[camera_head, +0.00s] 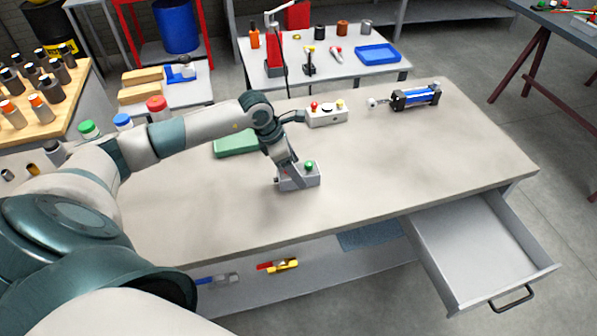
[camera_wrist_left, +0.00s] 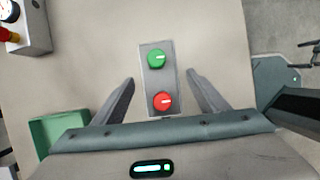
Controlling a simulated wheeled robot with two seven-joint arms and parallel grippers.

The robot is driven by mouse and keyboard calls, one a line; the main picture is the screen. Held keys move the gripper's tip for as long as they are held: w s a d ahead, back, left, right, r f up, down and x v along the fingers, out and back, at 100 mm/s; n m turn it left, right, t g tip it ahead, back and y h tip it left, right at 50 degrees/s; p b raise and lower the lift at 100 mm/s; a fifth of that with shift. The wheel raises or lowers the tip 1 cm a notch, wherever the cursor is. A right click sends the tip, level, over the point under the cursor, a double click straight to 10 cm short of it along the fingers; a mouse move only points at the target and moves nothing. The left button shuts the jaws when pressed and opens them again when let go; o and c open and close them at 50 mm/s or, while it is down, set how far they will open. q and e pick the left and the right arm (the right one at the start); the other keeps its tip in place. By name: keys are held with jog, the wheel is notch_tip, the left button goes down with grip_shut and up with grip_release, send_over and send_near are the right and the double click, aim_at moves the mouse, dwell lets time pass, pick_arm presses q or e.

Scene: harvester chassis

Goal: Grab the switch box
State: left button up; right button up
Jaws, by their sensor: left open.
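The switch box is a small grey box (camera_head: 309,180) on the workbench, with a green knob on top in the head view. In the left wrist view the box (camera_wrist_left: 158,62) shows a green knob and a red knob. My left gripper (camera_head: 289,172) reaches down to the box and hides part of it. In the wrist view the open left gripper (camera_wrist_left: 161,80) has one finger on each side of the box, with a gap on both sides.
A second grey box with several coloured buttons (camera_head: 327,117) stands farther back, near a blue-and-black cylinder (camera_head: 416,97). An open drawer (camera_head: 475,245) sticks out at front right.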

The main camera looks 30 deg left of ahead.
pick_arm(q)
jog(key=shift+x, duration=1.2)
pick_arm(e)
jog(key=shift+r, duration=0.55)
pick_arm(q)
jog(key=shift+r, duration=0.1)
jog(key=c, duration=1.4)
